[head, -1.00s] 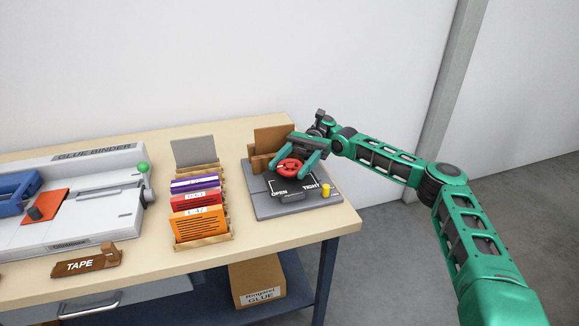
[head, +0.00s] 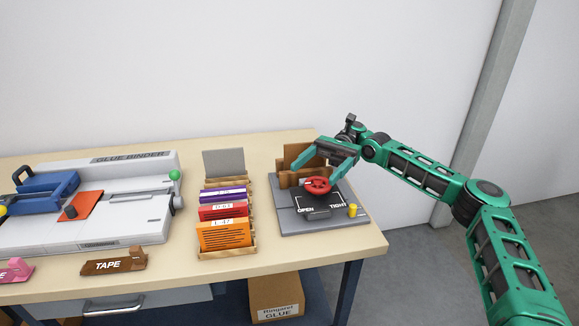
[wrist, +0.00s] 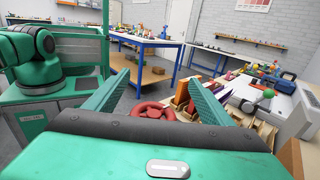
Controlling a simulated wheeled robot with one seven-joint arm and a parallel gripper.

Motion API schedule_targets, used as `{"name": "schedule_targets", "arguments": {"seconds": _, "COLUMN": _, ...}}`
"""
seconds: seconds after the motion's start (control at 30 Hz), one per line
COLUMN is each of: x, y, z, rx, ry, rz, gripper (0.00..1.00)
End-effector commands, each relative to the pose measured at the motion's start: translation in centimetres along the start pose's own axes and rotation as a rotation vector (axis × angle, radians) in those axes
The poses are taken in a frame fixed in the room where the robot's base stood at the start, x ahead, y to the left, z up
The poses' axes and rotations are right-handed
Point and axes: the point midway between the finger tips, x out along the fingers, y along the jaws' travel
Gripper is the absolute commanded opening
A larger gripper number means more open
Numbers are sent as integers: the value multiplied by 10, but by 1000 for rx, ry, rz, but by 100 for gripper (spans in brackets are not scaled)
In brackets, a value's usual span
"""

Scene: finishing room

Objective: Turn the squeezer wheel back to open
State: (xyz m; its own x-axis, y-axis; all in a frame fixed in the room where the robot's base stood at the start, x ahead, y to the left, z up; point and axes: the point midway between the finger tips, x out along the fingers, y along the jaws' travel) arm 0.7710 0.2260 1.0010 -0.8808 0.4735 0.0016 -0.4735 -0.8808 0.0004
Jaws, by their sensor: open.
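The red squeezer wheel (head: 317,186) sits on a dark grey base plate (head: 290,225) at the right end of the bench. The front of the plate reads OPEN at left and TIGHT at right. Which mark the wheel stands at is not clear. My gripper (head: 313,175) is open and empty, just above and behind the wheel, its fingers spread wide to either side. The wrist view shows the wheel (wrist: 153,110) between the two fingers, its lower part hidden by my gripper body. No contact with the wheel is visible.
Brown upright boards (head: 296,160) stand behind the wheel. A yellow peg (head: 352,210) is at the plate's right front. A wooden rack (head: 228,252) of coloured booklets stands left, then the glue binder (head: 150,215). The bench edge is close on the right.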

Motion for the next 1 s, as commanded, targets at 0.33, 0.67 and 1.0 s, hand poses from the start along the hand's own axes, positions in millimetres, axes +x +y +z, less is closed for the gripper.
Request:
{"name": "schedule_targets", "arguments": {"seconds": 0.33, "x": 65, "y": -16, "z": 36, "rx": 1, "ry": 1, "rz": 7, "gripper": 76}}
{"name": "schedule_targets", "arguments": {"seconds": 0.67, "x": 102, "y": -27, "z": 60, "rx": 1, "ry": 0, "rz": 4, "gripper": 76}}
{"name": "schedule_targets", "arguments": {"seconds": 1.0, "x": 107, "y": -28, "z": 63, "rx": 1, "ry": 0, "rz": 4, "gripper": 76}}
